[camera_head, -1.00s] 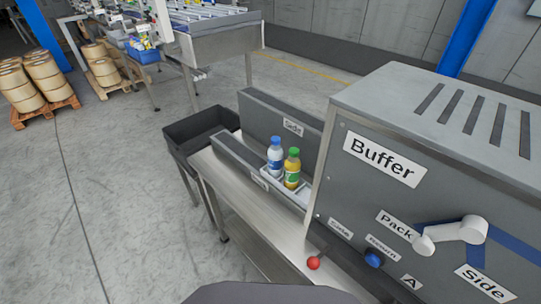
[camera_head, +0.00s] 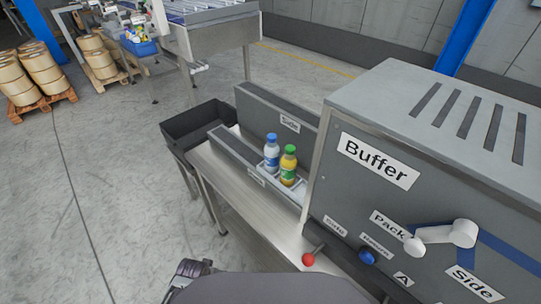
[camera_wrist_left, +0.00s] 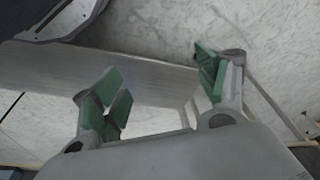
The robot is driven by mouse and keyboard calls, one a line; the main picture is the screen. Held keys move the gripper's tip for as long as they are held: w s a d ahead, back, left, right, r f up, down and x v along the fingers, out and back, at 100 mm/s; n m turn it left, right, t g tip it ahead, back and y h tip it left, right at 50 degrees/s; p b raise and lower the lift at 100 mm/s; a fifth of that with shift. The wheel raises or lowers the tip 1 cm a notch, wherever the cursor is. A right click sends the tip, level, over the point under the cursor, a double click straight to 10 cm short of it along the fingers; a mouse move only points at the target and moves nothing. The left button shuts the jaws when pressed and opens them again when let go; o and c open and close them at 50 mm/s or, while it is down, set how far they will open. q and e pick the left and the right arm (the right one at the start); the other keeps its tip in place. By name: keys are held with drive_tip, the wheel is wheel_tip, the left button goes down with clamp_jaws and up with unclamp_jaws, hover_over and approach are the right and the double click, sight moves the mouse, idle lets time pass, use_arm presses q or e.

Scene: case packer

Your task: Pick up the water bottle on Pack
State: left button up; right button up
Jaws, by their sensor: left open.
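The water bottle (camera_head: 271,152) has a blue cap and a blue and white label. It stands upright in a light tray (camera_head: 296,185) between two grey walls of the packer. A yellow-orange bottle with a green cap (camera_head: 288,165) stands right beside it, on the right. My left gripper (camera_wrist_left: 165,85) is open in the left wrist view, with green pads and nothing between them. In the head view a dark part of my left arm (camera_head: 192,270) shows at the bottom edge, well short of the bottles. My right gripper is not in view.
The Buffer machine (camera_head: 420,110) rises just right of the bottles, with a white lever (camera_head: 440,236) near the Pack label, a red knob (camera_head: 308,259) and a blue button (camera_head: 367,256). A dark bin (camera_head: 195,125) stands at the line's left end.

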use_arm(q)
drive_tip(key=w+d+r+t+h, duration=0.15)
drive_tip(key=w+r, duration=0.25)
drive_tip(key=r, duration=0.9)
drive_tip(key=m+t+h+p, duration=0.2)
drive_tip(key=m+t+h, duration=0.1)
drive_tip(key=m+h, duration=0.65)
approach(265, 150)
drive_tip(key=shift+a, duration=0.25)
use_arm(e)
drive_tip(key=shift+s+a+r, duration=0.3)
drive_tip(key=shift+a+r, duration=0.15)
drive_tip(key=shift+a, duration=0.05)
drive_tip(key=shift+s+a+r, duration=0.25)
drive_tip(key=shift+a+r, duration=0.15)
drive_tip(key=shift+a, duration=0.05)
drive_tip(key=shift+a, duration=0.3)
use_arm(q)
drive_tip(key=x, duration=0.7)
drive_tip(key=shift+d+p, duration=0.15)
drive_tip(key=shift+p, duration=0.25)
drive_tip(key=shift+w+d+f, duration=0.35)
drive_tip(key=shift+d, duration=0.15)
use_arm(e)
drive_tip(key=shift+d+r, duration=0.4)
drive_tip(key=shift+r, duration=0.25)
